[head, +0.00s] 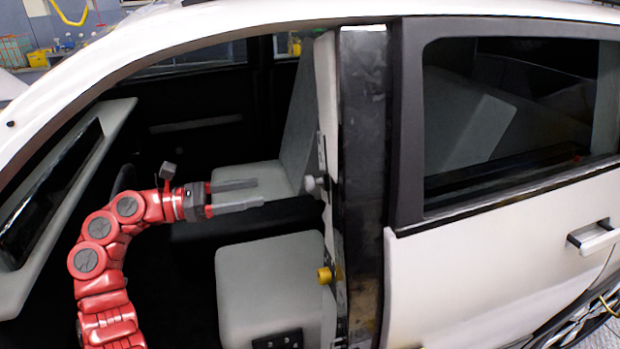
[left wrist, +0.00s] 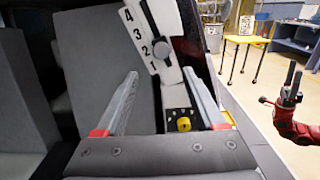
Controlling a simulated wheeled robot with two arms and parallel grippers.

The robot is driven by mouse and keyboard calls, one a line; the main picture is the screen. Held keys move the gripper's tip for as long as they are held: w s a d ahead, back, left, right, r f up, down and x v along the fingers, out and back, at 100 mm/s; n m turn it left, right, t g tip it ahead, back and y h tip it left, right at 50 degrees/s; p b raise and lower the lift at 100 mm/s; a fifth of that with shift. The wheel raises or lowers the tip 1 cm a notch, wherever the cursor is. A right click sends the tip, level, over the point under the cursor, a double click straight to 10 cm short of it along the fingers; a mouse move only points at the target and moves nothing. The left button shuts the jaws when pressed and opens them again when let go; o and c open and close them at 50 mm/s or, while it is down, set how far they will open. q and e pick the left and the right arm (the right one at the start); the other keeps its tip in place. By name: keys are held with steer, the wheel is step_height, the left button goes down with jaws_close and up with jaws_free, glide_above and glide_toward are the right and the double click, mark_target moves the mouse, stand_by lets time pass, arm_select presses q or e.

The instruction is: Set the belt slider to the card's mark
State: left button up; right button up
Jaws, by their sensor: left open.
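The belt slider's grey knob (head: 312,184) sits on the car's door pillar. In the left wrist view, the knob (left wrist: 160,49) is on a white plate (left wrist: 150,18) with black numbers 1 to 4, beside the 2. My left gripper (head: 259,193) is open and empty inside the doorway, its fingers pointing at the knob with a gap between. In the left wrist view, the knob shows beyond and between the fingertips (left wrist: 160,73). My right gripper (left wrist: 291,82) is at the right of that view; its opening is unclear. No card can be read.
A yellow knob (head: 325,275) is lower on the pillar. Grey seats (head: 268,280) fill the car below and behind my left gripper. The closed rear door (head: 490,260) is to the right. A yellow stand (left wrist: 243,42) with a white patterned sheet is far behind.

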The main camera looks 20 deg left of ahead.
mark_target(306, 183)
arm_select(q)
steer(key=p+x, duration=0.4)
steer(key=x, duration=0.8)
steer(key=shift+d+r, duration=0.1)
steer(key=shift+d, duration=0.05)
steer(key=shift+w+d, duration=0.2)
steer(key=shift+d, duration=0.15)
steer(key=shift+c, duration=0.3)
jaws_close()
